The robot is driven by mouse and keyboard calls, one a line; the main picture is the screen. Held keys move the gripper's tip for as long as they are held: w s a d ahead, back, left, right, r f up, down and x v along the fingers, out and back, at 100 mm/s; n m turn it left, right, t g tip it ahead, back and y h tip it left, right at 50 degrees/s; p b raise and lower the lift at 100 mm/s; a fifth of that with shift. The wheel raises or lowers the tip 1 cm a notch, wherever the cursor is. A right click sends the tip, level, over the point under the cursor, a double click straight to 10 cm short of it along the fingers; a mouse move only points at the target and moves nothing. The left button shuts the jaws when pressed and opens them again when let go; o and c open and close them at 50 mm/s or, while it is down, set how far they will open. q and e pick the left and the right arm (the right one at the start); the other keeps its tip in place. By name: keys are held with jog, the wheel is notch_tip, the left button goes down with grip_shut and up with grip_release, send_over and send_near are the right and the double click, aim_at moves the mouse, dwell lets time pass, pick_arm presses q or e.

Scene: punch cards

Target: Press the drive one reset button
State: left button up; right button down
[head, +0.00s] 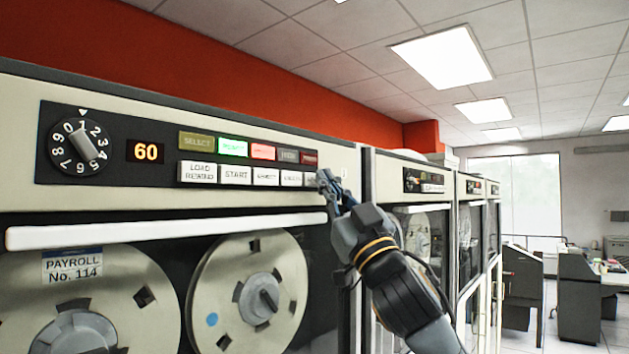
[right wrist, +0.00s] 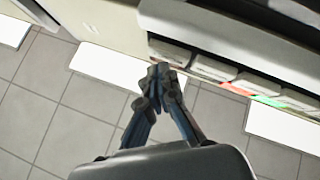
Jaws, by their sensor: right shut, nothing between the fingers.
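The near tape drive's dark control panel (head: 110,160) has a row of white push buttons under a row of coloured lamps. The white buttons include LOAD REWIND (head: 198,172) and START (head: 236,174). The last white button (head: 310,179) is at the row's right end, its label too small or covered to read. My right gripper (head: 325,181) is shut and empty, its tips close by this button. In the right wrist view the shut fingertips (right wrist: 160,76) overlap the edge of the end button (right wrist: 170,52). I cannot tell whether they touch it. My left gripper is not in view.
More drives (head: 425,185) stand to the right. Open floor and desks lie farther right.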

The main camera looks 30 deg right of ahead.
jog(key=shift+w+a, duration=0.2)
jog(key=shift+w, duration=0.35)
dwell(0.4)
jog(key=shift+s, duration=0.1)
dwell(0.4)
jog(key=shift+s+d, duration=0.35)
jog(key=shift+s, duration=0.4)
jog(key=s, duration=0.1)
jog(key=s+d+b, duration=0.1)
jog(key=s, duration=0.1)
jog(key=s+d, duration=0.1)
jog(key=shift+s, duration=0.3)
jog(key=shift+f, duration=0.1)
dwell(0.6)
